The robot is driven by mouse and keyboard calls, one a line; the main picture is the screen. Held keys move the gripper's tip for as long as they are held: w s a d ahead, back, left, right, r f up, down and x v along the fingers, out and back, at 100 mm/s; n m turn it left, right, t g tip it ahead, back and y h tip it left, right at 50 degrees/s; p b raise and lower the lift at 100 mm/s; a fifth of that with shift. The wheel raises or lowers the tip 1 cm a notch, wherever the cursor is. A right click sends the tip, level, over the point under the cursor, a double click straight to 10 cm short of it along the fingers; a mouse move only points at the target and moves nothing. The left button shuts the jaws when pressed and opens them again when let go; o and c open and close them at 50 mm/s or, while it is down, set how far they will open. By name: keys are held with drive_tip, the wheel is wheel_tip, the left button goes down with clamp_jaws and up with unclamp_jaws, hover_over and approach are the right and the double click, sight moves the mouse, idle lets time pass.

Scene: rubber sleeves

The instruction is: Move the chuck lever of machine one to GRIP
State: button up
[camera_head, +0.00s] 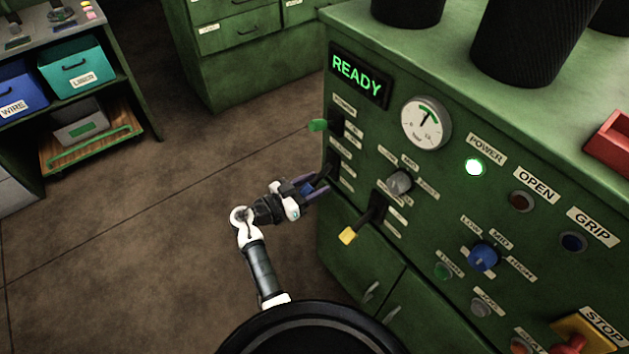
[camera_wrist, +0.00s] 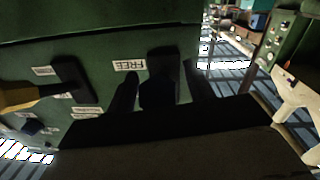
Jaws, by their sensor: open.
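Machine one appears to be the green machine (camera_head: 345,215), with a lit READY display (camera_head: 357,75) and several levers on its front panel. My gripper (camera_head: 316,187) is at the lower left lever slot, open. Its fingers stand either side of a dark lever (camera_wrist: 158,78), seen in the wrist view (camera_wrist: 160,88); a bluish knob (camera_head: 306,188) shows between them in the head view. I cannot tell whether they touch it. A FREE label (camera_wrist: 130,65) is beside this lever. The GRIP lamp (camera_head: 573,242) and OPEN lamp (camera_head: 521,201) look unlit.
A yellow-ended lever (camera_head: 347,236) juts out below right of my gripper, and a green-ended lever (camera_head: 318,125) above it. A selector knob (camera_head: 398,182) is to the right. Cupboard handles (camera_head: 371,291) are below. The floor (camera_head: 170,230) to the left is clear.

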drive_tip(key=shift+w+d, duration=0.15)
drive_tip(key=shift+d, duration=0.05)
clamp_jaws()
idle(0.3)
